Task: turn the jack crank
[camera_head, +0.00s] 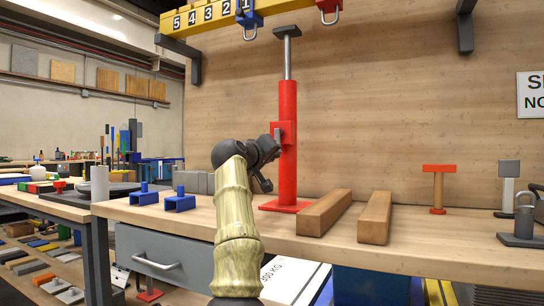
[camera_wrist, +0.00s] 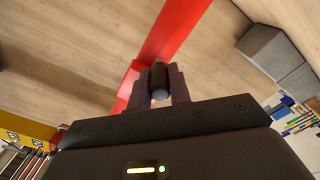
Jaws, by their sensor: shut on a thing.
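The red jack (camera_head: 288,150) stands upright on the wooden bench, on a flat red base plate, with a grey post and dark top plate above its tube. In the wrist view its red tube (camera_wrist: 175,35) runs diagonally behind my gripper. The jack crank (camera_wrist: 158,80) shows there as a dark cylindrical handle between my fingers. My gripper (camera_wrist: 159,88) is shut on this handle, one finger on each side. In the head view my gripper (camera_head: 268,165) is at the left side of the jack's red housing, and my arm hides most of the crank.
Two wooden beams (camera_head: 345,213) lie right of the jack. Blue brackets (camera_head: 180,201) and grey blocks (camera_head: 197,182) are left of it. A yellow numbered rail (camera_head: 215,17) with hooks hangs above. Small red and grey stands (camera_head: 438,188) are at the right.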

